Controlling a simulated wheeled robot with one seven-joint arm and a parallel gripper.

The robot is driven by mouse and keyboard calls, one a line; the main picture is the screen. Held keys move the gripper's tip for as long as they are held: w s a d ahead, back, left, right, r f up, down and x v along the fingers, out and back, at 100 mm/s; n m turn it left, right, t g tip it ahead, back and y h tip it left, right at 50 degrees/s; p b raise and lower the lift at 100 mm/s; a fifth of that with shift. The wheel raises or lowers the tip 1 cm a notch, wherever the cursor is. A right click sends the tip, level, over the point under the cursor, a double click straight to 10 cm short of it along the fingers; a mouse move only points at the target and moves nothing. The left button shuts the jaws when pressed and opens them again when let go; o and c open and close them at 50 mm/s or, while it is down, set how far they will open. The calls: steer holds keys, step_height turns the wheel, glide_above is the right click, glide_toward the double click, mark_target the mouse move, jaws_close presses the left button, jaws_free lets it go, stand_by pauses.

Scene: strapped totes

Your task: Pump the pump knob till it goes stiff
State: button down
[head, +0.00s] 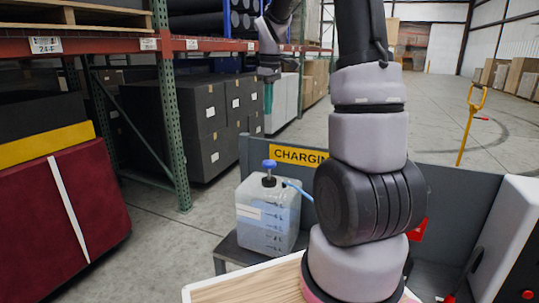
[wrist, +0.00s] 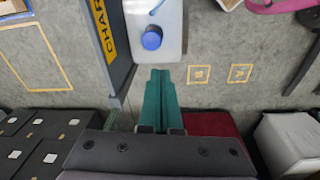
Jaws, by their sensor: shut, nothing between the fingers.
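The blue pump knob (head: 269,165) tops a black cap on a translucent jug (head: 262,215) marked with a level scale. A light blue hose leaves the jug near its top. My gripper (head: 268,112) points down above the knob, with a clear gap between them in the head view. Its teal fingers are together and empty. In the wrist view the knob (wrist: 152,39) shows just beyond the tips of my gripper (wrist: 160,72), on the white top of the jug (wrist: 170,18). I cannot tell how exactly the fingertips line up over the knob.
The jug stands on a dark low stand (head: 228,248) beside a grey panel with a yellow charging sign (head: 298,155). A wooden board (head: 250,284) lies in front. Shelving with dark boxes (head: 200,110) is behind on the left. A maroon padded block (head: 60,215) stands left.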

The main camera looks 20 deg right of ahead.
steer(key=n+g, duration=0.1)
steer(key=n, duration=0.1)
glide_above(270, 162)
step_height(270, 162, down, 4)
steer(key=shift+w, duration=0.3)
steer(key=shift+f, duration=0.15)
step_height(270, 162, down, 13)
steer(key=shift+f, duration=0.4)
step_height(270, 162, down, 4)
steer(key=shift+f, duration=0.2)
steer(key=shift+s+f, duration=0.1)
steer(key=shift+s, duration=0.05)
